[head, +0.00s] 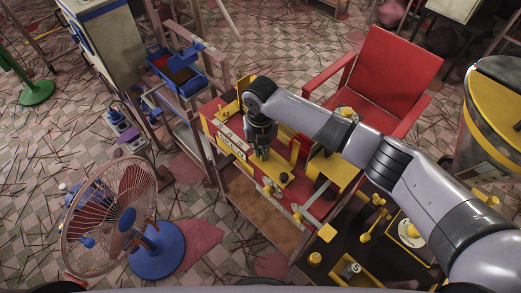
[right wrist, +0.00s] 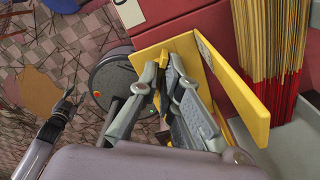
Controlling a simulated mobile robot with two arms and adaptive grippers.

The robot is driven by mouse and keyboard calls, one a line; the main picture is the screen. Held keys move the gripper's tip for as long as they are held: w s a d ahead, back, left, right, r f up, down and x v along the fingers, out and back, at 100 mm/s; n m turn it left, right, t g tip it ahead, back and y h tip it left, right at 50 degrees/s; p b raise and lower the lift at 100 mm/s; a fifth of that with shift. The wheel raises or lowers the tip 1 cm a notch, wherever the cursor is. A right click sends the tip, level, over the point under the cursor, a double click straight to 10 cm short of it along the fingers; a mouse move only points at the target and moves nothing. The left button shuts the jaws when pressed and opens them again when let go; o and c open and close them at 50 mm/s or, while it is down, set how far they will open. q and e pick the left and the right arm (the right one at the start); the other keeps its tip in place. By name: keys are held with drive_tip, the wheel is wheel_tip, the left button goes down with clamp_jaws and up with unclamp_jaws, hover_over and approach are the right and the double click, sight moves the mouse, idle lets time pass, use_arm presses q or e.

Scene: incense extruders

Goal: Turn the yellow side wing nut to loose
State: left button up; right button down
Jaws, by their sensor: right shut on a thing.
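My right gripper (head: 262,150) reaches down to the near end of the red and yellow extruder (head: 235,148) in the head view. In the right wrist view its fingers (right wrist: 165,80) are closed around a small yellow piece, which appears to be the yellow side wing nut (right wrist: 157,98). The fingers hide most of it, so its angle cannot be told. A yellow plate (right wrist: 178,43) stands right beside the fingertips. At the left of that view is what looks like my left gripper (right wrist: 62,112), small and far off; its fingers are unclear.
Yellow and red incense sticks (right wrist: 272,40) stand close to the right of the gripper. A dark round disc (right wrist: 108,78) lies behind the fingers. A fan (head: 152,250), a red chair (head: 395,75) and a blue bin (head: 180,72) surround the extruder.

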drive_tip(key=shift+w+r+n, duration=0.1)
drive_tip(key=shift+n, duration=0.5)
drive_tip(key=c, duration=1.8)
unclamp_jaws()
wheel_tip(320, 180, up, 12)
drive_tip(key=shift+f, duration=0.1)
